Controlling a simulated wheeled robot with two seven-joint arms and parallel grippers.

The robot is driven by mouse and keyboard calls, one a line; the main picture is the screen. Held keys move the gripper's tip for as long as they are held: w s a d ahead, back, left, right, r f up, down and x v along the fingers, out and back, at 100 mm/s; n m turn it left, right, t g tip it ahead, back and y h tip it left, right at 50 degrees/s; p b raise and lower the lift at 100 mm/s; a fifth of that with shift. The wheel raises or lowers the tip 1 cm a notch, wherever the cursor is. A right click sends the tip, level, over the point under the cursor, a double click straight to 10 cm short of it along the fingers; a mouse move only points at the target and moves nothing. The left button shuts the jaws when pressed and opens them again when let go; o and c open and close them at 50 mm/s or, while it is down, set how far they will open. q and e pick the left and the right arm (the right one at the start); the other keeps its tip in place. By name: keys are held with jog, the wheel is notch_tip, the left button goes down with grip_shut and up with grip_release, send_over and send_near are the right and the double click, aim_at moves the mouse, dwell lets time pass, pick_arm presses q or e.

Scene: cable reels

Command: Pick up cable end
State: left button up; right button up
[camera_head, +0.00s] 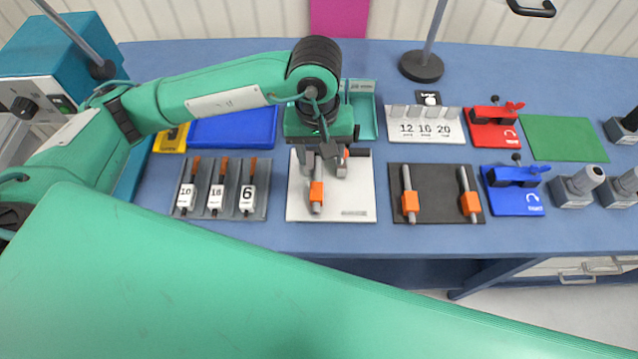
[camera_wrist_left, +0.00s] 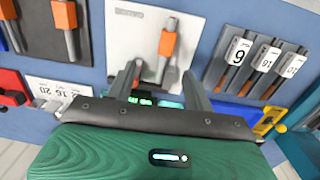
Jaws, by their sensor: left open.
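A cable end (camera_head: 316,197), a grey rod with an orange band, lies on a white plate (camera_head: 358,195). It also shows in the left wrist view (camera_wrist_left: 167,45), with its lower part between the fingers. My left gripper (camera_head: 325,163) is open above the far part of the white plate. Its two fingers also show in the left wrist view (camera_wrist_left: 158,74), spread on either side of the rod. Whether they touch it cannot be told. A second small orange-marked piece (camera_head: 347,153) is partly hidden beside the gripper. My right gripper is not in view.
A dark plate (camera_head: 436,190) with two similar orange-banded cable ends lies to the right. Blue (camera_head: 515,188) and red (camera_head: 492,128) tools stand beyond it. A rack of numbered tags (camera_head: 231,207) lies to the left. A lamp base (camera_head: 421,67) stands behind.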

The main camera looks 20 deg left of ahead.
pick_arm(q)
jog(key=p, duration=0.3)
send_over(317, 186)
jog(key=shift+y, duration=0.3)
notch_tip(317, 186, down, 8)
jog(key=shift+s+f, duration=0.1)
jog(key=shift+f, duration=0.3)
notch_tip(317, 186, down, 4)
jog(key=p, duration=0.3)
jog(key=shift+f, duration=0.4)
